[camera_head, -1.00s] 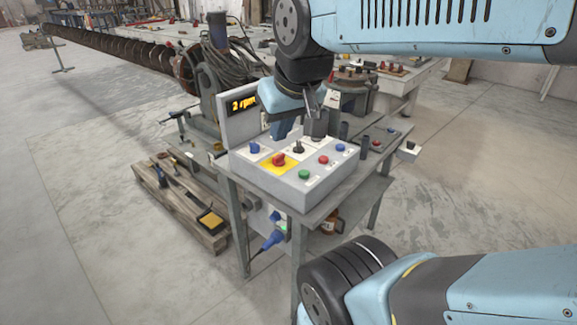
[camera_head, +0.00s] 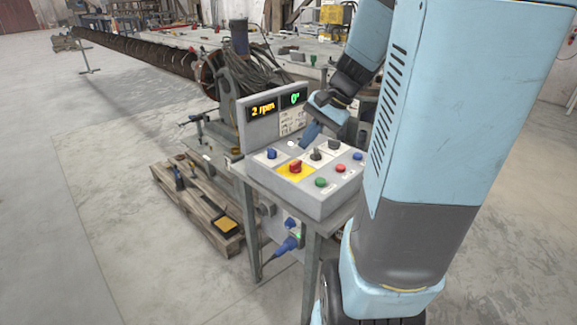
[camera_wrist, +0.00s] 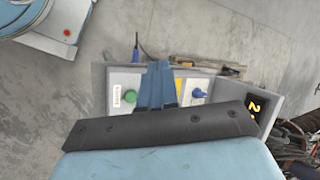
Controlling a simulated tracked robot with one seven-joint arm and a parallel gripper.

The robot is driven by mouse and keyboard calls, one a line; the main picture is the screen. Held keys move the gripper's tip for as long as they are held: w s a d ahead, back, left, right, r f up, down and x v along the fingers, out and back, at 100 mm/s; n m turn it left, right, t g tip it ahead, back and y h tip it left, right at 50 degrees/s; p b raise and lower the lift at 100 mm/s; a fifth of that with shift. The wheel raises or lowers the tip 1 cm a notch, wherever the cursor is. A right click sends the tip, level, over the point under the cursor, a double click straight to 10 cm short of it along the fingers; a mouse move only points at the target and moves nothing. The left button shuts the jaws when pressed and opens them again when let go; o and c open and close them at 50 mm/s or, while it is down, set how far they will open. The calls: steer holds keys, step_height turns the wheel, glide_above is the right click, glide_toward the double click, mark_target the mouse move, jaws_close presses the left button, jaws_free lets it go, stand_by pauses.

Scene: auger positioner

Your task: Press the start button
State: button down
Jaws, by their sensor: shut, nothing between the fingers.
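A grey control box (camera_head: 283,181) stands on a metal stand. On its sloped top a green button (camera_head: 321,182) sits near the front, with a red button (camera_head: 340,168) behind and to its right. A red knob on a yellow plate (camera_head: 295,167) and a blue knob (camera_head: 271,153) are to the left. The labels are too small to read. My gripper (camera_head: 303,146) is shut and empty, by the rear part of the panel. In the wrist view its fingers (camera_wrist: 159,65) appear between the green button (camera_wrist: 130,97) and the blue knob (camera_wrist: 197,93), partly covering the yellow plate. Contact cannot be told.
A display (camera_head: 262,110) reading "2 rpm" rises behind the panel. Black knobs (camera_head: 316,155) and a blue button (camera_head: 357,156) are also on top. A pallet (camera_head: 200,205) with tools lies left of the stand. A long auger (camera_head: 150,55) runs behind. The floor at left is clear.

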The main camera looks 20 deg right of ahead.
mark_target(324, 180)
steer(key=w+d+f+m+t+y, duration=0.2)
steer(key=w+d+f+m, duration=0.2)
steer(key=d, duration=0.4)
steer(key=shift+w+d+f+m, duration=0.2)
steer(key=shift+d+f+m, duration=0.25)
steer(key=shift+f, duration=0.3)
steer(key=shift+a+f, duration=0.1)
steer(key=shift+f, duration=4.3)
steer(key=shift+f, duration=0.85)
steer(key=shift+r, duration=0.95)
steer(key=shift+r, duration=0.1)
steer(key=shift+r, duration=2.4)
